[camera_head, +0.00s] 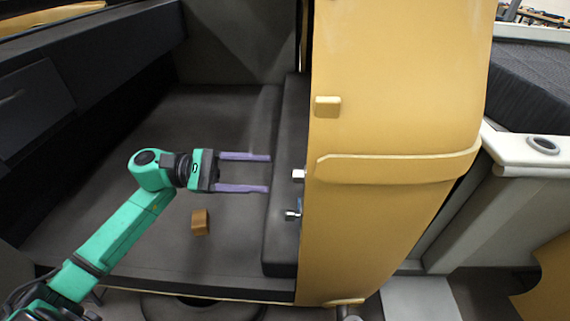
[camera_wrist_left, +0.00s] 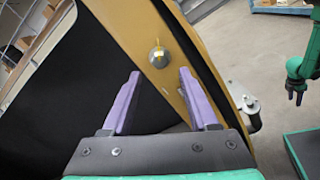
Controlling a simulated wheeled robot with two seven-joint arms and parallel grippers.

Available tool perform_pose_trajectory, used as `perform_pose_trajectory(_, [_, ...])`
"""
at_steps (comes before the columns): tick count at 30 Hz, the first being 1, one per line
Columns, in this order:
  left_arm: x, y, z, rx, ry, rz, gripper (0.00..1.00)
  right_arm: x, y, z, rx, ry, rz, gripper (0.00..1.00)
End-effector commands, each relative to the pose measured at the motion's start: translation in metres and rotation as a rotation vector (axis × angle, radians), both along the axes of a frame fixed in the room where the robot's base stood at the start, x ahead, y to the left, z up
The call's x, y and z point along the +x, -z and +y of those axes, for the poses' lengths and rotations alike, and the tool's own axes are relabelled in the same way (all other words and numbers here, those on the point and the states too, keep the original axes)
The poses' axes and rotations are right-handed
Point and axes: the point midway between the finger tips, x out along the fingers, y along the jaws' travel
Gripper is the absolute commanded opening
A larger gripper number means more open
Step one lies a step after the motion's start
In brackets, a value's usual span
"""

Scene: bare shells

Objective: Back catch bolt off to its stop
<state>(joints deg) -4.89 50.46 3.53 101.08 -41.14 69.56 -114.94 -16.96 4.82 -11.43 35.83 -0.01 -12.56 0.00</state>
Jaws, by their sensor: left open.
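A tall yellow curved panel (camera_head: 395,90) stands right of centre in the head view. Two small fittings show at its left edge: a white block (camera_head: 298,175) and a metallic bolt-like piece (camera_head: 292,214) below it. I cannot tell for certain which is the catch bolt. My left gripper (camera_head: 270,173) is open and empty, its purple fingers pointing right, apart from the panel edge. In the left wrist view, a round metal knob (camera_wrist_left: 159,57) sits on the yellow panel, beyond and between the open fingertips (camera_wrist_left: 160,80). The bolt's stop cannot be made out.
A brown block (camera_head: 200,222) lies on the dark surface (camera_head: 130,230) below my left gripper. A dark upright pad (camera_head: 284,240) stands along the panel's left side. A metal fitting (camera_wrist_left: 251,104) projects right of the panel in the wrist view. My right gripper (camera_wrist_left: 295,94) appears farther right.

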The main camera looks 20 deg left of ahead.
Motion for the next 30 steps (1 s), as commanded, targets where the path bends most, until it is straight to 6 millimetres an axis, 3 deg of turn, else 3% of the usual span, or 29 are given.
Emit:
perform_pose_trajectory(1, [0.003,-0.008,-0.013,-0.004,0.001,-0.001,0.60,0.000,-0.013,0.001,0.001,0.001,0.000,0.50])
perform_pose_trajectory(7, [0.013,-0.004,-0.049,-0.004,-0.002,0.001,0.60,-0.003,-0.027,0.004,0.005,0.002,0.005,0.50])
perform_pose_trajectory(17, [0.015,0.001,-0.057,-0.002,-0.003,0.003,0.60,-0.005,-0.026,0.005,0.007,0.002,0.009,0.50])
perform_pose_trajectory(21, [0.015,0.001,-0.057,-0.003,-0.002,0.002,0.06,-0.006,-0.026,0.005,0.007,0.002,0.011,0.50])
perform_pose_trajectory(22, [0.015,0.001,-0.057,-0.003,-0.002,0.002,0.00,-0.006,-0.026,0.005,0.006,0.002,0.011,0.50])
perform_pose_trajectory(30, [0.015,0.002,-0.057,-0.004,-0.002,0.012,0.00,-0.007,-0.023,0.003,0.004,0.002,0.012,0.50])
